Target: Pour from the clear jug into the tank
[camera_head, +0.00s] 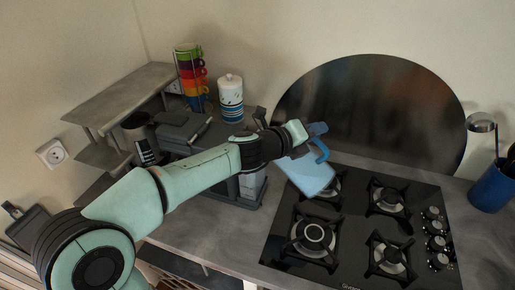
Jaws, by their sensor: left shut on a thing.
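The clear jug (311,177) has a bluish body and a blue handle, and it is tilted above the left edge of the hob. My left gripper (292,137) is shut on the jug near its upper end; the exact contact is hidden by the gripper. A dark machine (183,134) stands on the counter left of the jug, partly behind my left arm. A pale, clear-looking box (252,184) shows at its right, below my wrist; I cannot tell for sure if this is the tank. My right gripper is out of view.
A black gas hob (342,264) lies below and right of the jug. A round dark splash panel (375,105) stands behind it. Stacked coloured cups (191,76) and a striped canister (230,98) are at the back. A blue utensil pot (491,188) stands far right.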

